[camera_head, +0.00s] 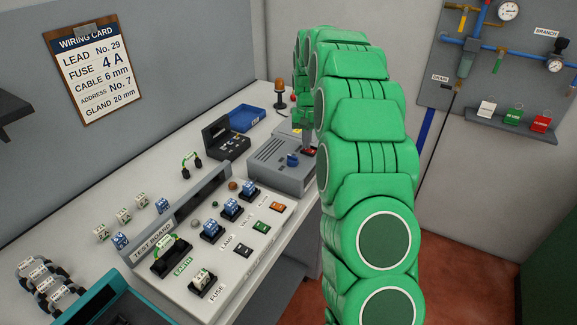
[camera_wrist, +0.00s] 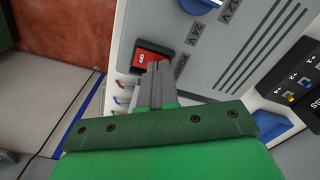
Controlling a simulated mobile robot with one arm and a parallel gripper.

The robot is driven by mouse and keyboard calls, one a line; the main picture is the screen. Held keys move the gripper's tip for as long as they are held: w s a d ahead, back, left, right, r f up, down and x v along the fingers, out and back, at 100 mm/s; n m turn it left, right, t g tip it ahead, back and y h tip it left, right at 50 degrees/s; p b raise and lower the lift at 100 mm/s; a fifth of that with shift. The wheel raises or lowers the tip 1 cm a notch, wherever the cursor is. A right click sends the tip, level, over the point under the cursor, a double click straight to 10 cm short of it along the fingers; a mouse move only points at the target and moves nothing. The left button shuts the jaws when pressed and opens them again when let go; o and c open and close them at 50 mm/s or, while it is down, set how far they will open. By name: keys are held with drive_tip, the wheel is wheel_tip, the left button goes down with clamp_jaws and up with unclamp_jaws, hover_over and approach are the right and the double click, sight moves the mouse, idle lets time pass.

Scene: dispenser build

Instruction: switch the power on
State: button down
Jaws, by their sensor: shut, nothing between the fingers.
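The grey power supply box (camera_head: 270,172) stands on the bench, with a blue knob (camera_head: 292,159) on top. Its red power switch (camera_head: 309,151) is on the right part of its top. In the wrist view the switch (camera_wrist: 148,58) is a red rocker in a black frame, with a white marking, beside the printed word POWER. The blue knob (camera_wrist: 198,4) shows at the top edge, near the 24V and 12V labels. My gripper (camera_head: 307,146) is shut and empty, pointing down at the switch. In the wrist view its fingertips (camera_wrist: 158,68) overlap the switch's near edge; I cannot tell whether they touch it.
The test board (camera_head: 215,245) with blocks and rocker switches lies left of the box. A black case (camera_head: 226,140), a blue bin (camera_head: 243,117) and an amber lamp (camera_head: 279,92) stand behind. My green arm hides the bench's right end.

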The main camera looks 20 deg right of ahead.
drive_tip(key=shift+f, duration=0.4)
drive_tip(key=shift+r, duration=0.15)
drive_tip(key=shift+w+r, duration=0.1)
drive_tip(key=shift+r, duration=3.3)
